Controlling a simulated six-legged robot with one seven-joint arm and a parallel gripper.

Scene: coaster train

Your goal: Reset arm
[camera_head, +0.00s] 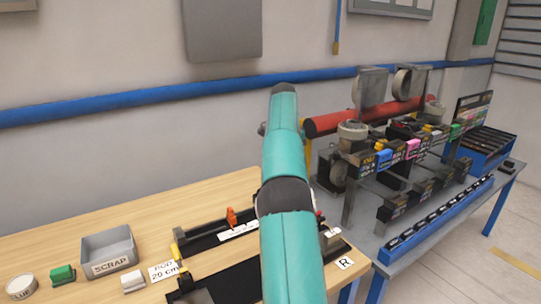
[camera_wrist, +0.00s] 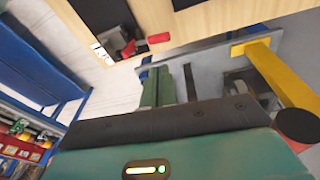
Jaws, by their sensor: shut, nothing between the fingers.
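My teal arm (camera_head: 285,225) reaches up and away through the middle of the head view, over the right part of the wooden table (camera_head: 225,200). My gripper's tip is hidden there. In the wrist view my gripper (camera_wrist: 157,72) shows as two greenish fingers side by side, shut with nothing between them. The wrist view is strongly tilted, with the wooden table also at its top (camera_wrist: 205,22).
The table bears a grey SCRAP bin (camera_head: 109,252), a green block (camera_head: 63,275), a white cup (camera_head: 20,286) and a black fixture (camera_head: 200,238). On the right stands a grey-blue bench (camera_head: 375,235) with a crowded rack.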

